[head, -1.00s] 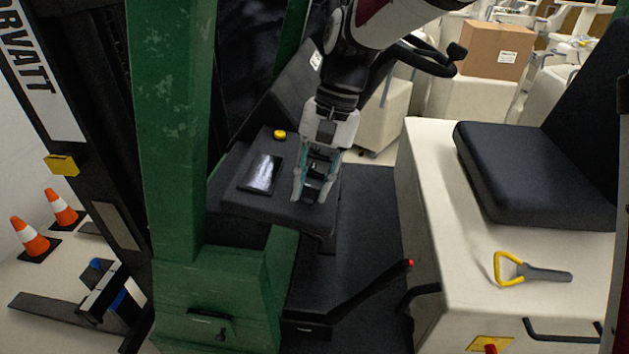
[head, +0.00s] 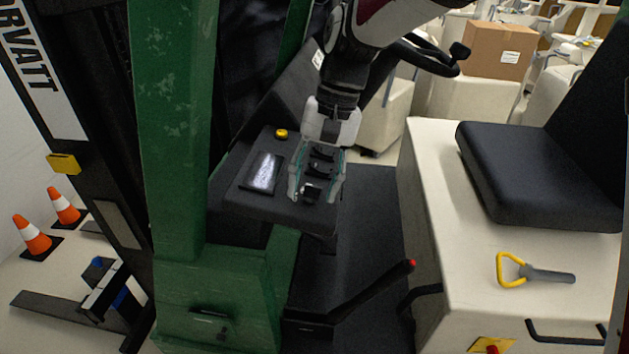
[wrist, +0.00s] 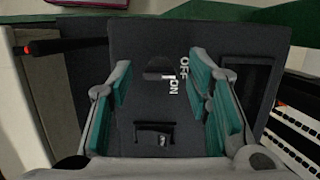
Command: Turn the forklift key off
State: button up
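The dark forklift key (wrist: 157,68) sits on the black console (wrist: 140,40), seen from above in the wrist view. White OFF and ON lettering lies just right of it, and a white mark shows beside ON. My gripper (wrist: 160,76) is open, with one teal-padded finger on each side of the key and a visible gap to it. In the head view my gripper (head: 316,187) points down over the right part of the console (head: 265,203). The key cannot be made out clearly there among the dark controls between the fingers.
A small screen (head: 262,172) and a yellow button (head: 281,133) are left of my gripper. A dark switch (wrist: 154,133) is near the key. A green post (head: 175,120) stands left; a black seat (head: 530,180) and red-tipped lever (head: 365,290) are right.

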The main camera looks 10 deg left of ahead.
jog(key=v, duration=1.2)
jog(key=s+d+r+t, duration=0.2)
jog(key=s+d, duration=0.2)
jog(key=d, duration=0.4)
jog(key=s+d+r+t, duration=0.1)
jog(key=s+d+t, duration=0.2)
jog(key=s+d, duration=0.35)
jog(key=s+d+f+t+h, duration=0.1)
jog(key=s+d+f, duration=0.2)
jog(key=s+d, duration=0.1)
jog(key=s+d+f+m+t+h, duration=0.1)
jog(key=s+d+f+t, duration=0.1)
jog(key=s+d, duration=0.3)
jog(key=d+f, duration=0.1)
jog(key=d, duration=0.1)
jog(key=shift+d, duration=0.25)
